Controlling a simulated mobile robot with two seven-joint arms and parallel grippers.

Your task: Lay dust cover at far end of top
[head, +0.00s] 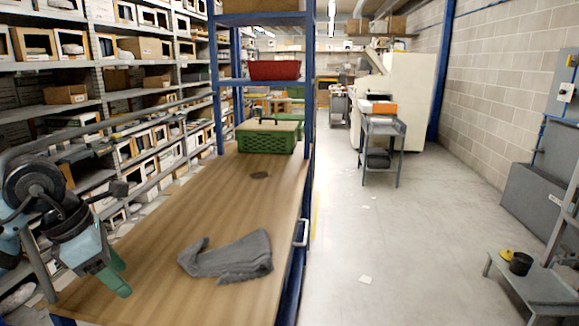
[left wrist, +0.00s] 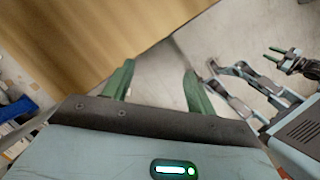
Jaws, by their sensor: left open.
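The dust cover (head: 232,258) is a grey, crumpled cloth lying on the near part of the wooden top (head: 190,215), close to its right edge. One corner sticks up at its left. My left gripper (head: 121,277) is at the near left of the top, to the left of the cloth and apart from it. In the left wrist view my left gripper (left wrist: 157,72) has its green fingers spread with nothing between them. My right gripper (left wrist: 274,51) shows small at the right of that view, its green fingers apart and empty.
A red bin (head: 274,70) sits on a shelf above. A handle (head: 301,232) is on the right edge. Racks line the left; the aisle floor is mostly clear.

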